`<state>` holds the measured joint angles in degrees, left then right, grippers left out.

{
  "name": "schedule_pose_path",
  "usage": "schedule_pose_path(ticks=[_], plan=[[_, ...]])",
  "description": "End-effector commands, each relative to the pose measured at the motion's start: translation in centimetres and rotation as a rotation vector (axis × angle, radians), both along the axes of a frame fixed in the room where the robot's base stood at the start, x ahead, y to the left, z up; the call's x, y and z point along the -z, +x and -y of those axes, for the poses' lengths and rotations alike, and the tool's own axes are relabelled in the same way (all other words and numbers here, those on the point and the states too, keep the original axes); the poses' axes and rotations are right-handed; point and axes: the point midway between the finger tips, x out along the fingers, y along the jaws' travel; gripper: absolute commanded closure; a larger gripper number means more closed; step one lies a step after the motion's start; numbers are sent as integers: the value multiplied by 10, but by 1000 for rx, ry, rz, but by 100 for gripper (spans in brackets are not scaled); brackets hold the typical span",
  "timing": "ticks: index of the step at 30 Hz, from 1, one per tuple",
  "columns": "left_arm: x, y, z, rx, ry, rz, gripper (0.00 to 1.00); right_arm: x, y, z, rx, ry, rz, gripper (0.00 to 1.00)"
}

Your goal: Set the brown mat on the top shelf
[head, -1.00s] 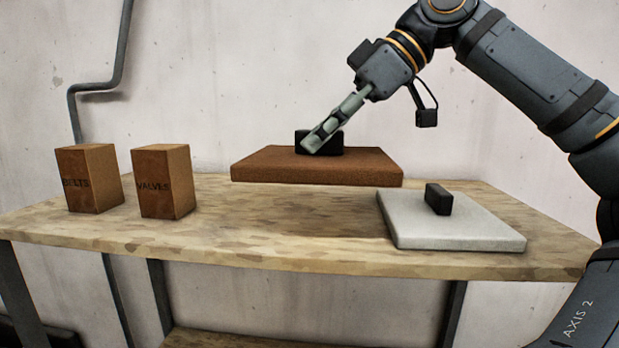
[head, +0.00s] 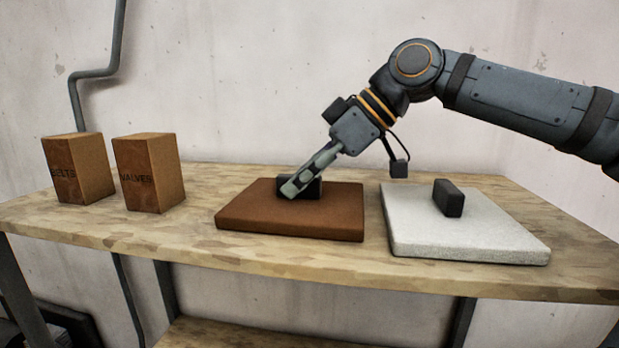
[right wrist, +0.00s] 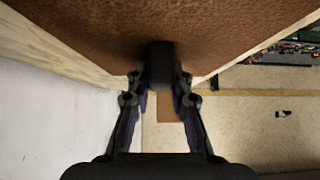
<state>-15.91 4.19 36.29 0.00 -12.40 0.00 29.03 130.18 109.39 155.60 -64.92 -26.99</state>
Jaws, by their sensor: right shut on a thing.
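The brown mat (head: 330,215) is a thick flat slab with a black block handle (head: 313,187) on top. In the head view it appears to rest flat on the wooden top shelf (head: 190,235), left of the white slab. My right gripper (head: 292,190) is shut on the black handle. The right wrist view shows both fingers on either side of the handle (right wrist: 160,60), with the brown mat (right wrist: 90,30) beyond it. My left gripper is not in view.
A white slab (head: 430,235) with a black handle (head: 448,198) lies close to the mat's right. Two wooden boxes, marked BELTS (head: 78,170) and VALVES (head: 149,175), stand on the left. Bare shelf lies between VALVES and the mat. A wall is behind.

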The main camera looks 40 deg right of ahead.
Motion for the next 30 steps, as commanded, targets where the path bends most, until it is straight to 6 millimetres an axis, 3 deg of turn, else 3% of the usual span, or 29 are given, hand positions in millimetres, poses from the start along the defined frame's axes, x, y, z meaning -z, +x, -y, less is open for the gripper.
schedule_pose_path(ticks=[2, 3, 7, 12, 19, 30], plan=[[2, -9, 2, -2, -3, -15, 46, 2, 0, 0, 0, 1, 1, 100], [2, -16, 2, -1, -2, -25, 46, 2, 0, 0, 1, -1, 0, 76], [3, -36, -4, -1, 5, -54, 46, 2, 0, 0, 1, -1, 0, 58], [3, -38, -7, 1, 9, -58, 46, 2, 0, 0, 1, -1, 0, 57], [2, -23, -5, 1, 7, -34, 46, -6, -3, 3, 1, 1, 3, 57], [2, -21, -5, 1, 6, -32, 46, -65, -49, 43, 4, 0, 3, 57]])
